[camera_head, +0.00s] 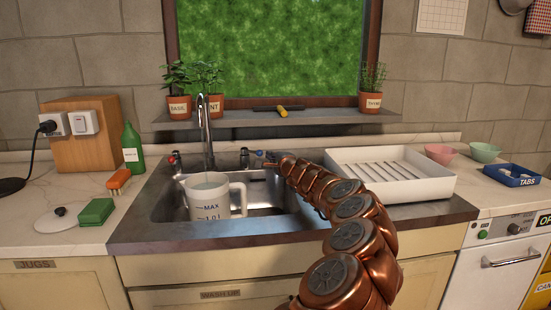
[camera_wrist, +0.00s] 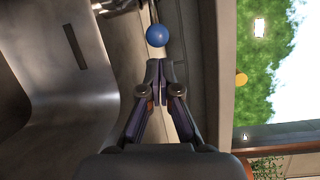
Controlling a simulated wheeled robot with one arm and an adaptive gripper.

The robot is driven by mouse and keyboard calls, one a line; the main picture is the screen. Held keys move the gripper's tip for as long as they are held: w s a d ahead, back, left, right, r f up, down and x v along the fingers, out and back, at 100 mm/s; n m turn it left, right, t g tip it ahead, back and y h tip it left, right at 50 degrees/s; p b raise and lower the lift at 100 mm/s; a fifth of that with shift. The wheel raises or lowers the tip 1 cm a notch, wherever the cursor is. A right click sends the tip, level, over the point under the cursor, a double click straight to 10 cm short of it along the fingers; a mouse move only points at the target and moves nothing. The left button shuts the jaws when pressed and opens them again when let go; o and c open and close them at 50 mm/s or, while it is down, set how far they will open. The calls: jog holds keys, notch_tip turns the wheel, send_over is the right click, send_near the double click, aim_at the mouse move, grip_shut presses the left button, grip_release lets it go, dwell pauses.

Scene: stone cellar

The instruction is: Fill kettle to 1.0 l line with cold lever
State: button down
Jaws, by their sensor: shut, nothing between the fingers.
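The white kettle (camera_head: 212,205) stands upright and open-topped in the sink basin under the tap spout (camera_head: 204,128). Its front carries a MAX mark and a lower line mark, and its handle points right. A pale surface shows inside near the rim; I cannot tell the water level. The cold lever (camera_head: 246,156) has a blue knob, which also shows as a blue ball in the wrist view (camera_wrist: 156,36). My gripper (camera_head: 268,158) is shut and empty, just right of the blue knob. In the wrist view its fingertips (camera_wrist: 160,66) point at the knob, seemingly a little apart from it.
A red-knobbed lever (camera_head: 174,158) is left of the tap. A white dish rack (camera_head: 390,178) stands right of the sink, near my arm. A white lid (camera_head: 62,219), green sponge (camera_head: 95,211) and green bottle (camera_head: 132,147) are on the left counter. Potted herbs line the sill.

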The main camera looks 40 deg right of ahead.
aim_at(251, 152)
jog(key=shift+x, duration=1.55)
jog(key=shift+a, duration=0.1)
